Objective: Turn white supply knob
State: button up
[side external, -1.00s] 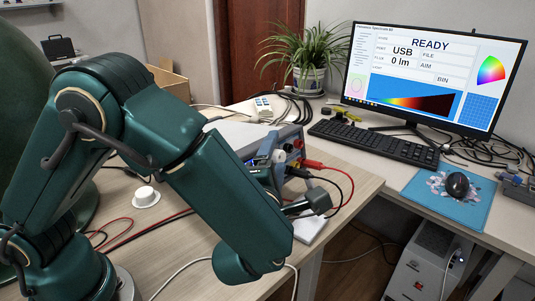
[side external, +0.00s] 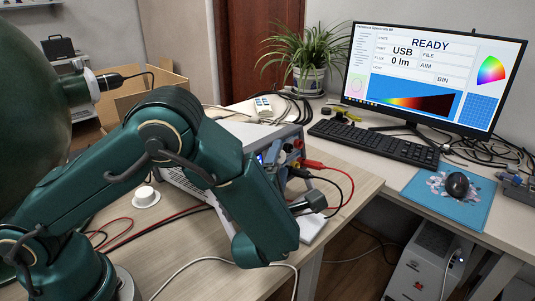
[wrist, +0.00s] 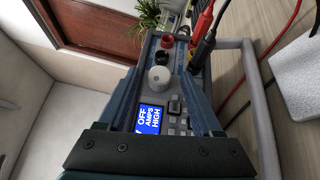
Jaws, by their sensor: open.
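The power supply (side external: 240,130) stands on the wooden desk behind my arm, which covers part of its front. In the wrist view its panel shows a white round knob (wrist: 159,79) above a lit blue screen (wrist: 149,119) reading OFF, AMPS, HIGH. My gripper (wrist: 166,42) is open, its two fingers reaching along both sides of the panel. The white knob appears between the fingers in the picture; no contact is visible and the depth gap is unclear.
Red and black plugs (wrist: 203,48) with cables stick out beside the knob. A grey handle (wrist: 262,110) runs along that side. A white round piece (side external: 146,197) lies on the desk at left. The keyboard (side external: 372,144) and monitor (side external: 435,75) stand farther right.

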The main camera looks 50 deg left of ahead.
grip_shut()
jog(key=shift+f, duration=0.1)
jog(key=n+y, duration=0.1)
jog(key=n+t+y, duration=0.1)
jog(key=n+y, duration=0.1)
jog(key=shift+f, duration=0.35)
jog(key=shift+w+d+f+n+y, duration=0.1)
jog(key=shift+w+n+y, duration=0.05)
jog(key=shift+n+y, duration=1)
jog(key=shift+w+d+f+n+y, duration=0.1)
jog(key=shift+n+y, duration=0.95)
jog(key=shift+y, duration=0.1)
grip_release()
